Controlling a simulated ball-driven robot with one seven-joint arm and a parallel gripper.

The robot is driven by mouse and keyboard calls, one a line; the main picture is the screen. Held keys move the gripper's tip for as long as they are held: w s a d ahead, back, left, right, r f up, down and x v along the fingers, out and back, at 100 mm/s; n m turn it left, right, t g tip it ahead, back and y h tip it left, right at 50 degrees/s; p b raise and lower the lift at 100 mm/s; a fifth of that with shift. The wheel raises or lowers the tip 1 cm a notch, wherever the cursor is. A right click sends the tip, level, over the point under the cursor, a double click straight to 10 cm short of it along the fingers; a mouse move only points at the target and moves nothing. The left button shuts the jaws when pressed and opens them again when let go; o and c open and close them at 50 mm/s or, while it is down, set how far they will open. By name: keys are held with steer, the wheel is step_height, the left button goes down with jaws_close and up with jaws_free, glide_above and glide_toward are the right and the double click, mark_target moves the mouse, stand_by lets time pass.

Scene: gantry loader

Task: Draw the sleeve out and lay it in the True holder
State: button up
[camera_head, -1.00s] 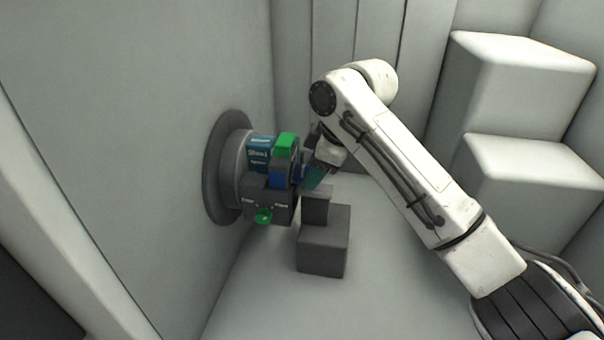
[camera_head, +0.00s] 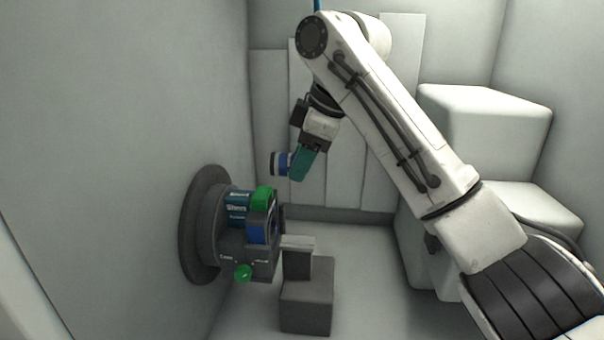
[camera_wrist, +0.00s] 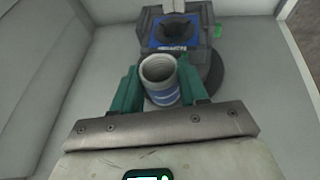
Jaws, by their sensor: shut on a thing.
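The sleeve (camera_head: 281,163) is a short tube with a blue band and a pale end, held clear in the air above the wall-mounted unit. In the wrist view the sleeve (camera_wrist: 160,80) shows its hollow, ribbed mouth, with blue and white on its side. My gripper (camera_head: 291,165) has teal fingers shut on it, one on each side in the wrist view (camera_wrist: 160,88). The wall-mounted unit (camera_head: 231,243) is dark grey with a green block on top, a blue front and a green knob below. Its dark, funnel-like opening (camera_wrist: 179,33) looks empty. I cannot make out a True label.
A dark grey stepped block (camera_head: 306,306) stands on the floor right of the unit. Large white boxes (camera_head: 484,125) are stacked at the right. Pale panels (camera_head: 345,180) line the back wall. The air between the sleeve and the boxes is mostly open.

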steer(key=shift+d+r, duration=0.2)
steer(key=shift+r, duration=0.05)
steer(key=shift+d+r, duration=0.15)
steer(key=shift+d, duration=0.9)
steer(key=shift+r+p, duration=0.1)
steer(key=shift+p, duration=0.25)
steer(key=w+p+v, duration=0.1)
steer(key=p+v, duration=0.5)
steer(key=v, duration=0.1)
steer(key=shift+a+r+p, duration=0.2)
steer(key=shift+a+p, duration=0.1)
steer(key=shift+p, duration=0.1)
steer(key=shift+f, duration=0.1)
